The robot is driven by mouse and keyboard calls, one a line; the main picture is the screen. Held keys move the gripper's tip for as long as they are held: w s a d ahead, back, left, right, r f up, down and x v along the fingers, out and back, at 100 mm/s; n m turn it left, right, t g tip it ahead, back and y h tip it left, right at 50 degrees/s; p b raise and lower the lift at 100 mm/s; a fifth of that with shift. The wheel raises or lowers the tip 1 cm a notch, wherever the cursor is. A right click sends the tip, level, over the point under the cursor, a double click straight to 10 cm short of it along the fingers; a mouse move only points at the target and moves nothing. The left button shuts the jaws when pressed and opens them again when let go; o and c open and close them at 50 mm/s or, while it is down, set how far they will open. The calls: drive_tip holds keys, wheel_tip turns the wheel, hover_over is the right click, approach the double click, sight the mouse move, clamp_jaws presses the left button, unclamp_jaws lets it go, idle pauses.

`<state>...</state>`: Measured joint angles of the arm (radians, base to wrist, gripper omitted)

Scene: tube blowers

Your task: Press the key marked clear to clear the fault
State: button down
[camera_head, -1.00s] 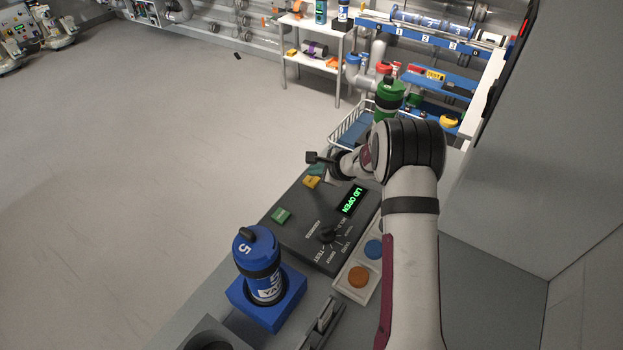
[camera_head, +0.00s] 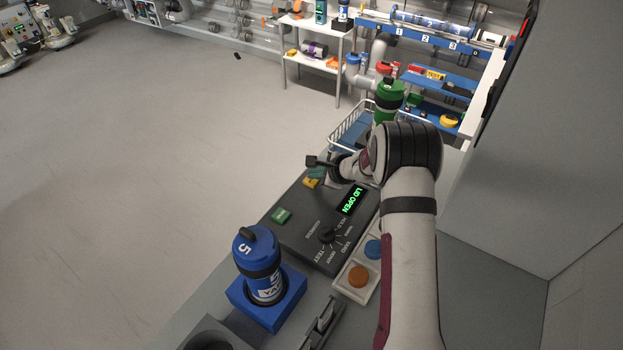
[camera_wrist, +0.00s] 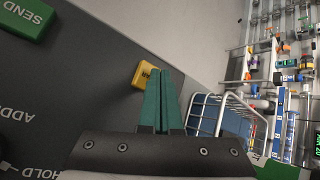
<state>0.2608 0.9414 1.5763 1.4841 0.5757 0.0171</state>
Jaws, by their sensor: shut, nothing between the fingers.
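The yellow key (camera_head: 310,183) is at the far end of the dark control panel (camera_head: 296,233). In the wrist view the yellow key (camera_wrist: 141,75) is partly covered by my fingers, and only part of its marking shows, so I cannot read the word. My gripper (camera_head: 316,173) has its teal fingers together and empty, close above the yellow key. In the wrist view the fingertips of my gripper (camera_wrist: 165,71) overlap the key's right side; I cannot tell whether they touch it. The panel's display (camera_head: 352,200) reads LID OPEN in green.
A green SEND key (camera_head: 281,215), a black knob (camera_head: 327,235), and orange (camera_head: 358,276) and blue (camera_head: 373,249) buttons are nearby. A blue canister marked 5 (camera_head: 258,262) stands in a blue holder. A wire basket (camera_wrist: 222,112) lies beyond the panel.

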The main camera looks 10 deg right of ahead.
sight(315, 182)
drive_tip(key=shift+f, duration=0.25)
idle(0.4)
drive_tip(key=shift+r, duration=0.8)
drive_tip(key=shift+r, duration=2.5)
